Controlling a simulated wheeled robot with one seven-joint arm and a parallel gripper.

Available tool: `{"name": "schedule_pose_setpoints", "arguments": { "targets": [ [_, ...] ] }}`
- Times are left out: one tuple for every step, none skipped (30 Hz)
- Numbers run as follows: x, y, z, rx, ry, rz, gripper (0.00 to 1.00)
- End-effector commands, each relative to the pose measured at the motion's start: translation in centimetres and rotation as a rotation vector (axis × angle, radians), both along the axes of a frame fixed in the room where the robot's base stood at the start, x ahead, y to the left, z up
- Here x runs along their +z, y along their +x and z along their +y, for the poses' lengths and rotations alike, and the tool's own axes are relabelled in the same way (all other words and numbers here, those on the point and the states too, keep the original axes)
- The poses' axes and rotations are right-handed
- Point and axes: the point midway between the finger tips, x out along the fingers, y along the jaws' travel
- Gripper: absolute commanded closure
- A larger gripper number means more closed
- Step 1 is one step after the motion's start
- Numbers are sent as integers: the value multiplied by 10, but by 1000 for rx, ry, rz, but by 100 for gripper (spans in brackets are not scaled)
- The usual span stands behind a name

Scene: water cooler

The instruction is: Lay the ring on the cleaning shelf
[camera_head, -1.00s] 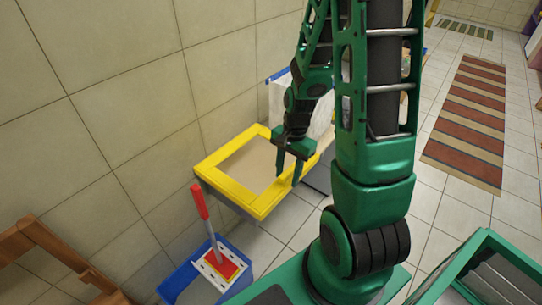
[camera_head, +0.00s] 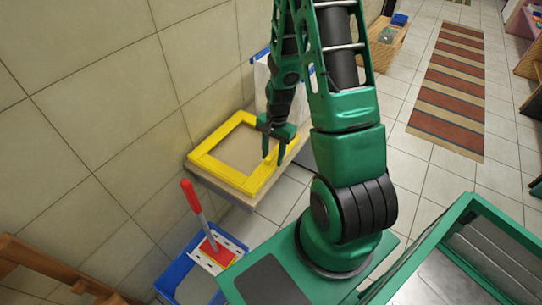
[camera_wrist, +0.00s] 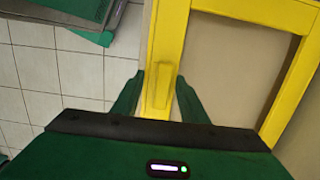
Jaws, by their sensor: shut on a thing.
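The ring (camera_head: 215,170) is a flat yellow square frame. It lies level over the cleaning shelf (camera_head: 235,150), whose beige top shows through the opening and along the front edge. I cannot tell whether ring and shelf touch all round. My gripper (camera_head: 274,158) points down at the ring's right side. In the wrist view my gripper (camera_wrist: 160,98) has one finger on each side of a raised yellow block on the ring (camera_wrist: 165,50) and is shut on it. Beige surface fills the ring's opening there; floor tiles show past its outer left edge.
A blue bin (camera_head: 182,270) with a red-handled tool (camera_head: 193,197) stands in front of the shelf. A white box-like cooler (camera_head: 262,80) stands behind my gripper. A tiled wall (camera_head: 100,80) borders the left. A green-framed tray (camera_head: 470,260) is at lower right; tiled floor lies beyond.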

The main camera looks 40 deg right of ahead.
Motion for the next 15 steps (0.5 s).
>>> {"name": "schedule_pose_setpoints", "arguments": {
  "targets": [
    [-5,0,1,1,1,1,86],
    [-6,0,1,1,0,2,86],
    [-7,0,1,2,1,1,86],
    [-8,0,1,2,0,0,86],
    [-8,0,1,2,0,0,86],
    [-8,0,1,2,0,0,86],
    [-7,0,1,2,0,0,86],
    [-7,0,1,2,0,0,86],
    [-7,0,1,2,0,0,86],
    [-7,0,1,2,0,0,86],
    [-7,0,1,2,0,0,86],
    [-8,0,1,2,0,0,58],
    [-8,0,1,2,0,0,51],
    [-8,0,1,2,0,0,44],
    [-8,0,1,2,0,0,42]
  ]
}}
